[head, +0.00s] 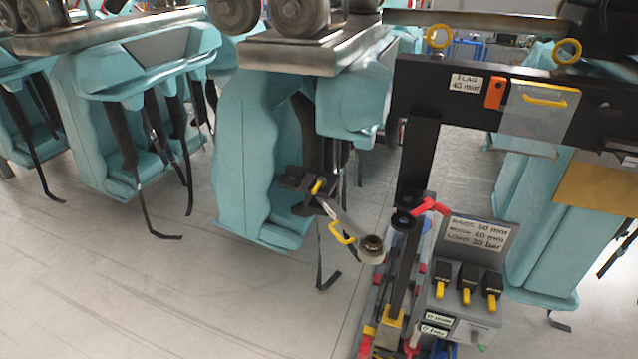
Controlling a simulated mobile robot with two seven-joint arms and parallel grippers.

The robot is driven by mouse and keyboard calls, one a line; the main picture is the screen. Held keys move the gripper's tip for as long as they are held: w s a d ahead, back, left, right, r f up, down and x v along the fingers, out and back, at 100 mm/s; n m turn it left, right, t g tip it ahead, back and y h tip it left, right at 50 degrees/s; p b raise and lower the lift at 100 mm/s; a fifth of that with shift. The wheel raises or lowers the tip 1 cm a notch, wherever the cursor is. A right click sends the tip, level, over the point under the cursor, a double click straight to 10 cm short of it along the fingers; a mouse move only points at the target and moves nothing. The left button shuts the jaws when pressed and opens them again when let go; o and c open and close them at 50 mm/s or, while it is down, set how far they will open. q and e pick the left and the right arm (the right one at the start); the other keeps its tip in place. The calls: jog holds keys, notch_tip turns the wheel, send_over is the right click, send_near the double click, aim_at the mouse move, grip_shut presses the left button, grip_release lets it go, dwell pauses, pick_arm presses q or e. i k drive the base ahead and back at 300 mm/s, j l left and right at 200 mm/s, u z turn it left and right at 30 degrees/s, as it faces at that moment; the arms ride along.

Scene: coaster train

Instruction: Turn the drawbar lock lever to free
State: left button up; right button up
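A grey drawbar-like bar (350,226) with a yellow loop handle (342,238) hangs at a slant, from a dark clevis at its upper left to a round eye (372,247) at its lower right. Neither of my grippers is in view.
The cart's control box (465,278) carries several black switches with yellow tips. A black crossbeam (470,88) with a clear flap spans the upper right. Teal coaster seats (245,170) with hanging straps stand at left and centre. The grey floor (120,290) is clear at lower left.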

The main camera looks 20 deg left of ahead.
aim_at(322, 181)
jog(key=j+u, duration=0.1)
jog(key=u, duration=0.6)
jog(key=i+l, duration=0.05)
